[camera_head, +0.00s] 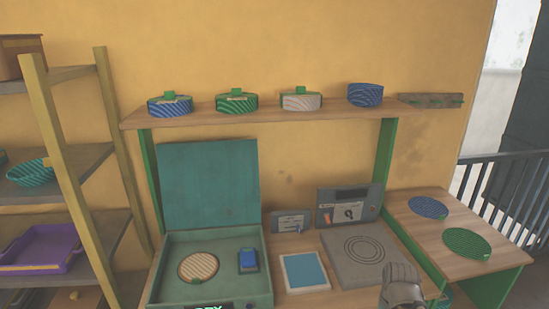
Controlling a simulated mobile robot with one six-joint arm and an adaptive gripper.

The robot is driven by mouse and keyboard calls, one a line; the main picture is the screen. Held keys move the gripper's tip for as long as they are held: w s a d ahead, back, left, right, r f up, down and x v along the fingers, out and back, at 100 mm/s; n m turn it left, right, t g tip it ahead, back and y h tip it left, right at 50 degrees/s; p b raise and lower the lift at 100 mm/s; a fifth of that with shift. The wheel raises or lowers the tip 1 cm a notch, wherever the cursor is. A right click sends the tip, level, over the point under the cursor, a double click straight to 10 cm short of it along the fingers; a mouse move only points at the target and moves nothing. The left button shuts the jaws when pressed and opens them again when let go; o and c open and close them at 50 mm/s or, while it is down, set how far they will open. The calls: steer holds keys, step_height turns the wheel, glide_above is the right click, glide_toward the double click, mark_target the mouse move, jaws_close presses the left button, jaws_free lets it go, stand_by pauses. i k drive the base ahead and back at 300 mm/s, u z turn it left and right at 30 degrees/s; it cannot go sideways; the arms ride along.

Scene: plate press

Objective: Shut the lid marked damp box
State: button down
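A teal box (215,294) stands on the bench at the lower middle left, cut off by the bottom edge. Its lid (208,186) stands open, upright against the back. A lettered label (208,307) on the box front is cut off and seems to begin "DRY"; no marking "damp box" can be read. A striped round disc (198,266) and a blue block (248,260) lie inside the box. My gripper (402,288) is at the bottom right, over the front of the grey slab, well right of the box. Its fingers cannot be made out clearly.
Between box and gripper lie a blue-topped pad (305,271) and a grey slab (362,257) with rings. Two small panels (350,206) stand behind. A shelf (270,113) with several round containers runs above the lid. A side table (410,216) holds two round mats.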

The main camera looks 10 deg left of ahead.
mark_target(210, 184)
steer(key=z, duration=0.8)
steer(key=k, duration=1.15)
steer(key=u, duration=1)
steer(key=i, duration=0.8)
steer(key=u, duration=0.05)
